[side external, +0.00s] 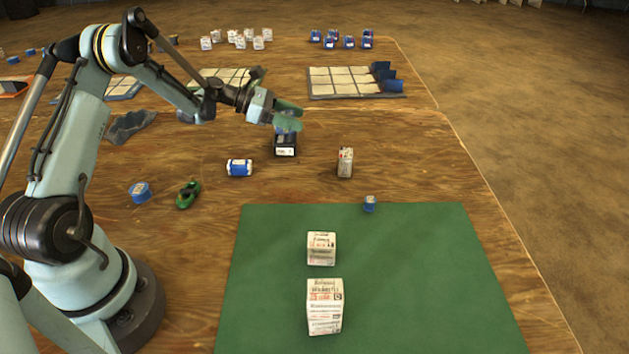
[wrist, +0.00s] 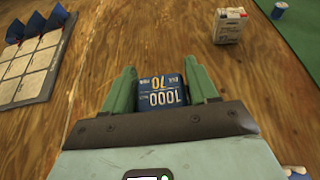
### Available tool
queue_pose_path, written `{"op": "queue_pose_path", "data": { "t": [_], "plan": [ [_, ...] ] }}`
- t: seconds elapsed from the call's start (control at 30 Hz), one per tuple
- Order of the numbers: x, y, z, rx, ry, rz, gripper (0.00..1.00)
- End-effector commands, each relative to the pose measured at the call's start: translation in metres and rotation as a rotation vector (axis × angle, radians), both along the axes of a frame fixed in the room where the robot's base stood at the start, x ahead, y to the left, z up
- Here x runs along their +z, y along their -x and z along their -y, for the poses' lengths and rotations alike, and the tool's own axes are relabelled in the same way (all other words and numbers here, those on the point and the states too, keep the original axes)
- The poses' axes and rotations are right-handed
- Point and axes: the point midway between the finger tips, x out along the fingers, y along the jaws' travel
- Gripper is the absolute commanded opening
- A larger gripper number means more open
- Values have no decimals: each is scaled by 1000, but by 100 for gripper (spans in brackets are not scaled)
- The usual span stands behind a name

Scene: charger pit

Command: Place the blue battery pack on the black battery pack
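The blue battery pack (wrist: 162,92) lies between the green fingers of my gripper (wrist: 162,85) in the wrist view, its printed top facing the camera. Both fingers appear to touch its sides. In the side view my gripper (side external: 288,118) points down and hides most of the pack; a bit of blue shows just under the fingertips. The black battery pack (side external: 285,150), with a white label on its front, stands on the wooden table directly below. The blue pack appears to be on or just above it; I cannot tell if they touch. The black pack is hidden in the wrist view.
A white carton (side external: 345,162) stands to the right. A blue-and-white battery (side external: 239,168), a green toy car (side external: 188,193) and a blue spool (side external: 140,192) are left and nearer. A green mat (side external: 400,270) bears two white boxes in front. A tray (side external: 350,82) lies behind.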

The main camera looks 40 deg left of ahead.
Motion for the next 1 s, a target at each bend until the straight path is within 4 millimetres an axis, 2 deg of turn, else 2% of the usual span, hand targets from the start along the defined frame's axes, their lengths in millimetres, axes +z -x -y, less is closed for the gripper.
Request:
{"op": "queue_pose_path", "data": {
  "t": [0.03, 0.1, 0.13, 0.47, 0.67, 1.0],
  "plan": [
    [0, 0, 0, 0, 0, 0, 67],
    [0, 0, 0, 0, 0, 0, 78],
    [0, 0, 0, 0, 0, 0, 79],
    [3, 0, 0, 0, 0, 0, 79],
    [14, 18, -19, 4, 0, 0, 79],
    [40, 62, -63, 3, 0, 0, 79]
  ]
}}
